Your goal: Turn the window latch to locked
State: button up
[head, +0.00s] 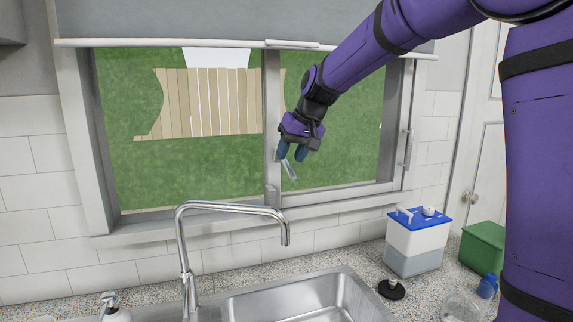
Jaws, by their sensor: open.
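The window (272,100) is over the sink, with a grey frame and a vertical centre bar. A small silver lever that looks like the latch (290,170) shows at the centre bar, slanting down to the right. My gripper (291,157) is open and points down at the centre bar. Its two bluish fingers are just above the lever and overlap its upper end in the picture. I cannot tell whether they touch it. The latch's base is hidden behind the gripper.
A tall chrome faucet (186,245) stands below the window beside a steel sink (300,300). A white and grey box with a blue lid (416,240), a green box (485,248) and a blue bottle (487,286) stand on the right counter. A blind hangs above the window.

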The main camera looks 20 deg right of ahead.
aim_at(286, 161)
jog(key=shift+x, duration=1.85)
jog(key=shift+c, duration=0.4)
grip_shut()
